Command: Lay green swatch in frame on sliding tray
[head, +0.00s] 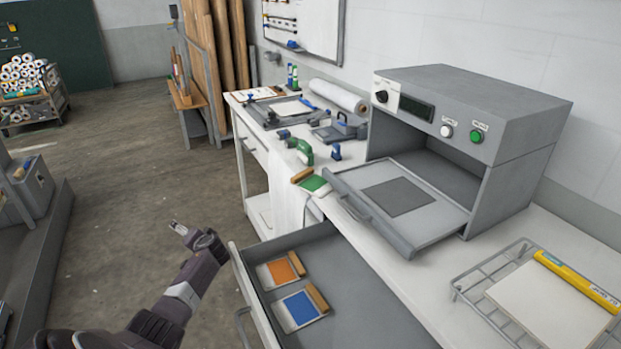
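The green swatch (317,185), with a wooden strip along one end, lies on the white bench just left of the press. The sliding tray (432,222) is pulled out of the grey press. A dark grey rectangle (397,197) lies flat on the tray, with no swatch on it; whether this is the frame's inside is hard to tell. My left gripper (180,229) is over the floor, left of the open drawer and well short of the green swatch. Its fingers are too small to judge. My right gripper is out of view.
The open drawer (350,290) holds an orange swatch (281,271) and a blue swatch (300,309). A wire rack (468,284) with a white board and yellow bar stands at right. A green hand tool (303,151) lies behind the green swatch.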

